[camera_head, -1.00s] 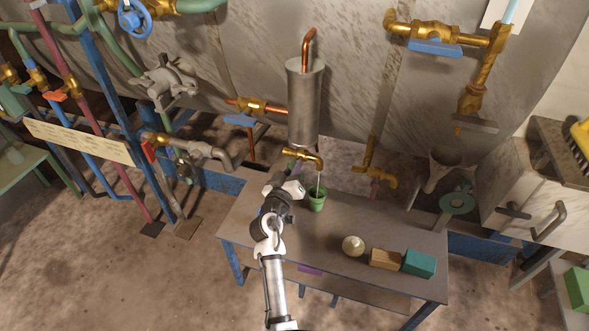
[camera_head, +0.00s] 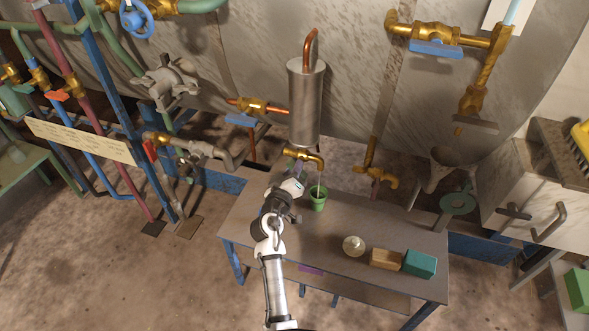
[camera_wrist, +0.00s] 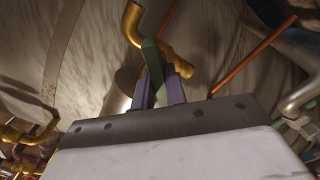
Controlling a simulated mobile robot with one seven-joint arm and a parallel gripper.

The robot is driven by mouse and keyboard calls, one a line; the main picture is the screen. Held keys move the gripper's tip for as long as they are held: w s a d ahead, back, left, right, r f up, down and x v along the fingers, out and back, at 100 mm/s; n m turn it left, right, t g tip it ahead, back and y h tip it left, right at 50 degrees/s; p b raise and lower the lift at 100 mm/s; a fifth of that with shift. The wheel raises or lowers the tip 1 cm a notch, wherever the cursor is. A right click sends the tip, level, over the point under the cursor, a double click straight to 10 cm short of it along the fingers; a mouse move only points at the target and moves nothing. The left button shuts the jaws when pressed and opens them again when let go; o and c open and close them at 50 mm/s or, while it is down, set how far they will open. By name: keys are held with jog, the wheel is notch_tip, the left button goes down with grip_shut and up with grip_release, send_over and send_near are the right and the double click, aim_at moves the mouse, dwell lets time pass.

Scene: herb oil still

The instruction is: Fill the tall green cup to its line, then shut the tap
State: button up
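The green cup (camera_head: 317,201) stands on the grey table under the brass tap (camera_head: 307,158), and a thin pale stream falls from the spout into it. Its fill line and liquid level are too small to make out. My gripper (camera_head: 299,177) is just left of the stream, in front of the tap. In the wrist view, the two purple-grey fingers of my gripper (camera_wrist: 159,90) are close together on either side of a green tap handle (camera_wrist: 151,58), and look shut on it. The brass spout (camera_wrist: 172,58) curves just beyond it.
The table (camera_head: 330,228) also holds a pale round object (camera_head: 353,246), a tan block (camera_head: 385,259) and a teal block (camera_head: 419,263) at front right. A second brass tap (camera_head: 378,175) is further right.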

jog(key=o, duration=0.4)
jog(key=b+v, duration=0.2)
jog(key=v, duration=1.2)
dwell(1.9)
